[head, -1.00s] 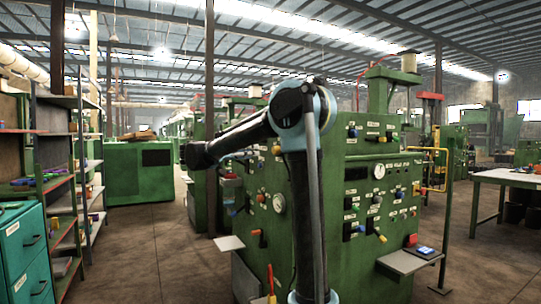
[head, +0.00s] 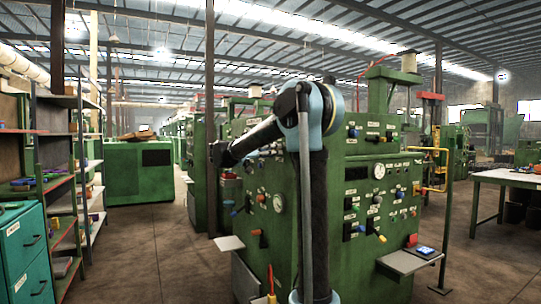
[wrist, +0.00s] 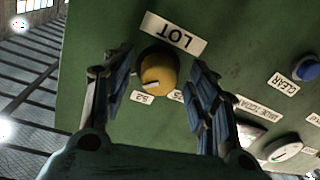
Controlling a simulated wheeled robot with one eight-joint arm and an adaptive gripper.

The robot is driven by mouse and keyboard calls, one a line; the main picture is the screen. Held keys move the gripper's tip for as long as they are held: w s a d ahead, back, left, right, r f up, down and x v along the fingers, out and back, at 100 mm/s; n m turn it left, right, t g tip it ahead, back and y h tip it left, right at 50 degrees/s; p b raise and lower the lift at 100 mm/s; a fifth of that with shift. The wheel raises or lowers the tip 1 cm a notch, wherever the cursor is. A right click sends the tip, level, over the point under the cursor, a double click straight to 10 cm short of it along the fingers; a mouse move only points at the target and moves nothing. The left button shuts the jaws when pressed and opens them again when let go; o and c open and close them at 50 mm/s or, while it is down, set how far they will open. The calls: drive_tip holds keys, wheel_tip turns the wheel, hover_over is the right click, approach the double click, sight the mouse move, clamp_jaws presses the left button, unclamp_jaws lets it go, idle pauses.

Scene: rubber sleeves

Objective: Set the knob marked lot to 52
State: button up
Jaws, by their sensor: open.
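The lot knob (wrist: 158,70) is a round yellow knob on the green panel in the wrist view. A white plate marked LOT (wrist: 173,33), upside down, is beside it. A small tag reading 52 (wrist: 142,97) lies by the knob's lower left, and a second tag, partly hidden by a finger, lies to its right. A pale mark shows on the knob's lower edge, near the 52 tag. My gripper (wrist: 160,72) is open, one finger on each side of the knob, with gaps visible. Its depth to the knob is unclear. The head view shows my gripper (head: 219,155) dark and small.
A blue button (wrist: 305,68) with a CLEAR tag and a white dial (wrist: 283,148) are on the panel right of my gripper. In the head view the green machine (head: 345,265) carries several knobs, switches and gauges. Shelves (head: 62,190) stand at the left across open floor.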

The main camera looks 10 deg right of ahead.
drive_tip(key=c, duration=1.1)
drive_tip(key=shift+o, duration=0.2)
drive_tip(key=shift+n, duration=0.3)
drive_tip(key=n, duration=0.3)
drive_tip(key=shift+r+n, duration=0.1)
drive_tip(key=shift+n, duration=0.2)
drive_tip(key=n, duration=0.5)
drive_tip(key=shift+g+y, duration=0.3)
drive_tip(key=shift+g, duration=0.1)
